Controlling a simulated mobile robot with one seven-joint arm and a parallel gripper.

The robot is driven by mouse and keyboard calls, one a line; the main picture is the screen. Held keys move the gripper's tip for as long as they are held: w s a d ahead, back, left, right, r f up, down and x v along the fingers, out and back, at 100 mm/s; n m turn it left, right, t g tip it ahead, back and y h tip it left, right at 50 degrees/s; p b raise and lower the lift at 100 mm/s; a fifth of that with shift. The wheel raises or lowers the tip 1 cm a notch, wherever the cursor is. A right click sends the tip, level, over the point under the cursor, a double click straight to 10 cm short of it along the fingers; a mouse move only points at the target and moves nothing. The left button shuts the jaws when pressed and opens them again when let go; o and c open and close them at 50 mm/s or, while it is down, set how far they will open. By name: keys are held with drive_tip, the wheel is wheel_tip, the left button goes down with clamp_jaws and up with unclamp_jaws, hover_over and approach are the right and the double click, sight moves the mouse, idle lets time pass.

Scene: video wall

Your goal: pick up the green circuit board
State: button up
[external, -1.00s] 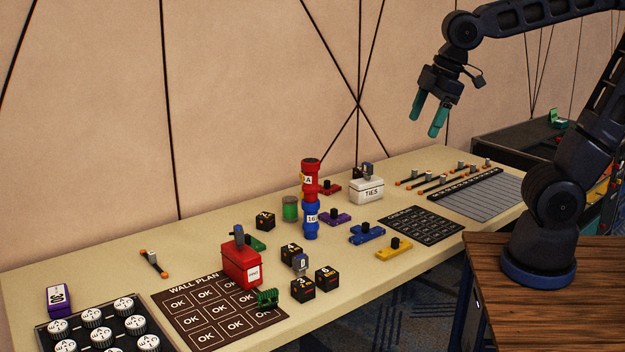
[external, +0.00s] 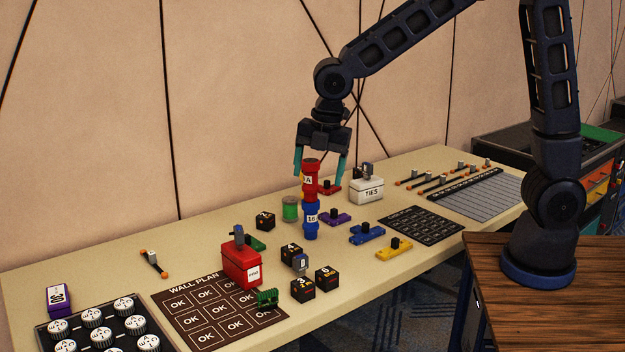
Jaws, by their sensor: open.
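The green circuit board (external: 267,298) is small and sits at the right edge of the dark wall plan mat (external: 186,325), just in front of the red box (external: 242,267). My gripper (external: 320,176) points down with its teal fingers spread. It is behind the red and blue stack, to the right of and well away from the board. The stack hides part of the gap between the fingers. I see nothing held in it.
The stack of red (external: 310,183) and blue (external: 310,220) pieces stands near my gripper. Several black number cubes (external: 327,279) lie right of the board. A white TIES box (external: 366,190) and a yellow piece (external: 394,249) are farther right.

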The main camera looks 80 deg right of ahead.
drive_tip(key=w+a+f+n, duration=0.3)
drive_tip(key=w+f+n, duration=0.2)
drive_tip(key=w+f, duration=0.45)
drive_tip(key=n+g, duration=0.2)
drive_tip(key=n, duration=0.2)
approach(268, 291)
drive_tip(key=shift+w+a+f, duration=0.1)
drive_tip(key=shift+w+f, duration=0.1)
wheel_tip(268, 291, down, 6)
drive_tip(key=shift+r, duration=0.1)
drive_tip(key=f, duration=0.4)
drive_tip(key=shift+s+f, duration=0.15)
drive_tip(key=shift+s, duration=0.2)
drive_tip(key=shift+f, duration=0.45)
drive_tip(key=shift+c, duration=0.3)
drive_tip(key=c, duration=1)
